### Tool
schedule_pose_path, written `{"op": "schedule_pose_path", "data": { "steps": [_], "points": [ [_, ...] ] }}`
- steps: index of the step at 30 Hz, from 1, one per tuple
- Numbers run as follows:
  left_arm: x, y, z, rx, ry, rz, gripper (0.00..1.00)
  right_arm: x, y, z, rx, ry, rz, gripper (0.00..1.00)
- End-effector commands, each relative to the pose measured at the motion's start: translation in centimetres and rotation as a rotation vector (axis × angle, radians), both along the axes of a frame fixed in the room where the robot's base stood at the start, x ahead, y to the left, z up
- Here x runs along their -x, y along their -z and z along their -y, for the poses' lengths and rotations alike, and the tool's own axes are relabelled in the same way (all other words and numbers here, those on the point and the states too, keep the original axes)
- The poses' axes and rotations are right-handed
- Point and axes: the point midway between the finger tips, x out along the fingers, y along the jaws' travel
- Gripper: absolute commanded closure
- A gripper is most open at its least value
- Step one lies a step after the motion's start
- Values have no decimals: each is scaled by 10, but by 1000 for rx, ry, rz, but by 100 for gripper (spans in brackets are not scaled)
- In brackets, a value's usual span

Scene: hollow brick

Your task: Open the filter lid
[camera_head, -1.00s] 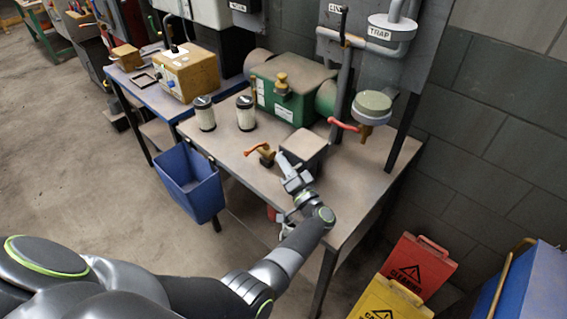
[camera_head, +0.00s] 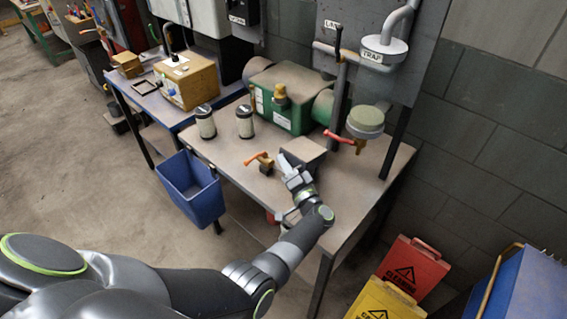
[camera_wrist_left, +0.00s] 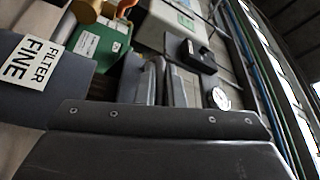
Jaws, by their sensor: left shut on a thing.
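My left gripper (camera_head: 288,166) is at the near left side of a grey box (camera_head: 303,151) on the bench, in the head view. In the wrist view a dark grey panel with a "FILTER FINE" label (camera_wrist_left: 35,62) lies left of the gripper fingers (camera_wrist_left: 160,84). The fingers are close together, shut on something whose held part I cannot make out. The grey box seems to be the labelled filter; whether its lid is raised cannot be told. My right gripper is not in view.
On the bench (camera_head: 233,155) are a brass valve with an orange handle (camera_head: 262,162), two filter cartridges (camera_head: 205,122) (camera_head: 244,121) and a green machine (camera_head: 287,100). A pipe with a red handle (camera_head: 345,139) stands right. A blue bin (camera_head: 190,188) hangs at the front.

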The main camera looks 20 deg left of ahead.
Motion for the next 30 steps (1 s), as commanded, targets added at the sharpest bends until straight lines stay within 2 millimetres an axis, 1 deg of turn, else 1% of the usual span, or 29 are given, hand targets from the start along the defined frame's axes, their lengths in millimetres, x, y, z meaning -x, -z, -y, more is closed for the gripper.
{"op": "schedule_pose_path", "data": {
  "steps": [1,12,21,30],
  "points": [
    [-2,-10,0,-1,-1,4,100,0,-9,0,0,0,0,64],
    [-21,-42,7,-1,-2,5,100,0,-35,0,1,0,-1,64],
    [-30,-50,10,-37,-1,-95,100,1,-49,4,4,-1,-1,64],
    [-32,-50,10,-44,-1,-114,100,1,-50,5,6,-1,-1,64]
  ]
}}
